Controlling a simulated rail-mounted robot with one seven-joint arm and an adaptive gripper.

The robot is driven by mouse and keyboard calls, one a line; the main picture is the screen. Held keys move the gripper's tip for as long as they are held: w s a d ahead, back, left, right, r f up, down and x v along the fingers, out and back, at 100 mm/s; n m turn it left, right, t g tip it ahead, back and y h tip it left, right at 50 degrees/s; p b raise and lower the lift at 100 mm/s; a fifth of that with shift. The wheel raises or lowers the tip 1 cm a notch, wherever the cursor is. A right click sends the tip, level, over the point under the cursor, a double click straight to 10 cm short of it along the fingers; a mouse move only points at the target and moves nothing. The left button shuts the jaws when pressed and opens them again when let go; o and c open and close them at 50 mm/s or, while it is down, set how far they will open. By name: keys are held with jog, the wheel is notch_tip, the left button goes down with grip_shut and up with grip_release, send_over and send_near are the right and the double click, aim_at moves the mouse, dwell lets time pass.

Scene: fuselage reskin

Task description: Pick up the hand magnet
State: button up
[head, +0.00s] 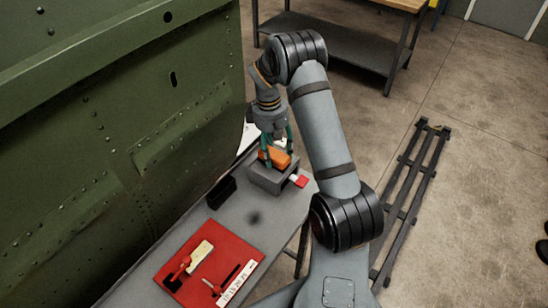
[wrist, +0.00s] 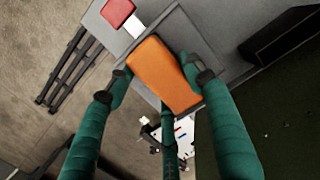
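An orange block (head: 275,157), which looks like the hand magnet, is at the top of a grey open box (head: 268,180) on the bench. In the wrist view the orange block (wrist: 162,75) lies between the green fingers, with fingertips against its left and right sides. A third finger is below its near end. My gripper (head: 277,142) points down over the box and appears shut on the block. The wrist view also shows the grey box (wrist: 215,70) behind the block. I cannot tell whether the block is clear of the box.
A red-and-white piece (head: 299,180) sticks out at the box's right side. A black bin (head: 221,192) stands left of the box. A red tool board (head: 208,265) lies on the near bench. The green fuselage panel (head: 110,140) rises close on the left. A dark rail (head: 411,195) lies on the floor.

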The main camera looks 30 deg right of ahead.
aim_at(277, 151)
jog(key=c, duration=1)
jog(key=shift+o, duration=0.2)
jog(key=shift+w+r, duration=0.1)
jog(key=shift+r, duration=0.4)
notch_tip(277, 151, up, 3)
jog(key=shift+f+b, duration=0.2)
jog(key=shift+b, duration=0.5)
jog(key=s+d+r+b, duration=0.3)
jog(key=s+d+r, duration=0.2)
jog(key=s, duration=0.5)
notch_tip(277, 151, up, 2)
jog(key=shift+s+d+r, duration=0.2)
jog(key=shift+s, duration=0.1)
jog(key=o, duration=0.9)
jog(key=shift+c, duration=1.2)
